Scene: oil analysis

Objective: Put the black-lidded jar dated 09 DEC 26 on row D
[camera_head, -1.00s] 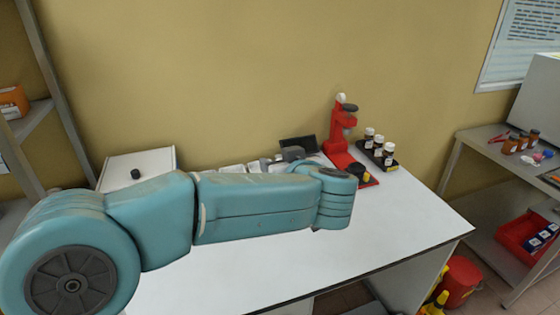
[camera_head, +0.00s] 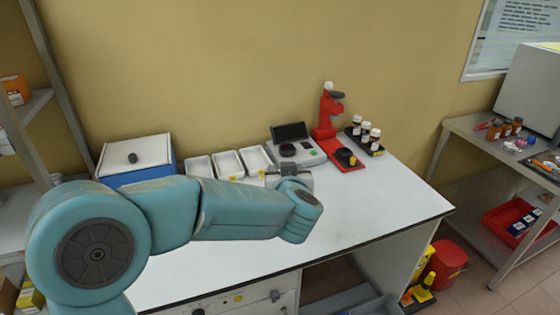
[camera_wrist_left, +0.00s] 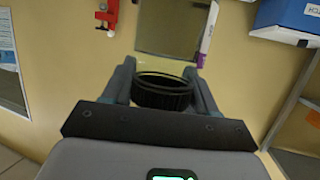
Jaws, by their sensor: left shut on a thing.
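My left gripper (camera_head: 276,176) is above the white bench (camera_head: 350,215), in front of the red stand. In the left wrist view, my left gripper (camera_wrist_left: 163,84) is shut on a jar with a ridged black lid (camera_wrist_left: 162,95). The jar's body and its date label are hidden. My own forearm hides part of the bench. My right gripper is not in view. No row lettered D can be made out.
A grey instrument (camera_head: 287,150), white trays (camera_head: 228,163) and a blue and white box (camera_head: 150,160) line the back of the bench. The red stand (camera_head: 325,120) is at the back right. The bench's right front is clear. A side table (camera_head: 470,130) holds brown bottles.

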